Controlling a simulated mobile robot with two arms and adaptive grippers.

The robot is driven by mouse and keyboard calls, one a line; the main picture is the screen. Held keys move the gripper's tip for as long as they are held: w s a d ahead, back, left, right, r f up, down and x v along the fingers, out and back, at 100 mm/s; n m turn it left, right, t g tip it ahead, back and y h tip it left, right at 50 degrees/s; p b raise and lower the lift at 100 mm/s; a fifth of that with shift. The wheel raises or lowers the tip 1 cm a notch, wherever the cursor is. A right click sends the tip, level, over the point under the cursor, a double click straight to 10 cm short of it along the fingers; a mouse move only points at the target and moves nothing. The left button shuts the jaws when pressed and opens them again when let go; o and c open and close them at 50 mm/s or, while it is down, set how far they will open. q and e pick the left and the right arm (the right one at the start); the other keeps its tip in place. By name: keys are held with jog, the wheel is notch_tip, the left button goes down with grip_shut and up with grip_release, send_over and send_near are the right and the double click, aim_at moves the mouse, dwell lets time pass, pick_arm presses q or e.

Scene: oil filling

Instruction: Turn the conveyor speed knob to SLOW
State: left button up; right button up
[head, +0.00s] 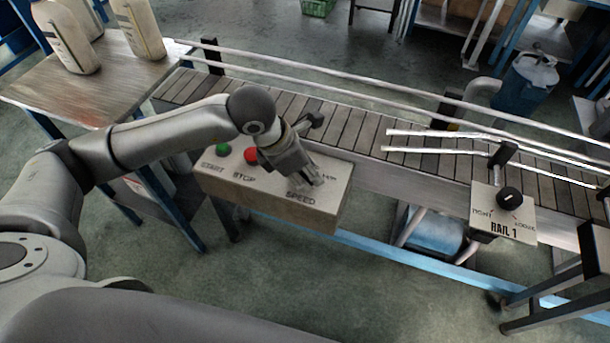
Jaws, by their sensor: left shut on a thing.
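The control box (225,183) stands at the front side of the conveyor (365,136), with a green START button (223,149), a red STOP button (251,155) and a SPEED label (300,196). My left gripper (312,178) reaches down onto the box just above the SPEED label. Its fingers are shut on the speed knob, which they hide. The knob's pointer and most of the markings around it cannot be read. My right gripper is not in view.
A RAIL 1 panel (485,208) with a black knob (510,198) is mounted to the right. A wooden table (95,95) with several pale bottles (66,38) stands at the upper left. Guide rails (330,72) run along the conveyor. Open floor lies in front.

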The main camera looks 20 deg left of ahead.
pick_arm(q)
jog(key=shift+n, duration=0.3)
jog(key=o, duration=1)
jog(key=v, duration=1.2)
jog(key=shift+s+d, duration=0.1)
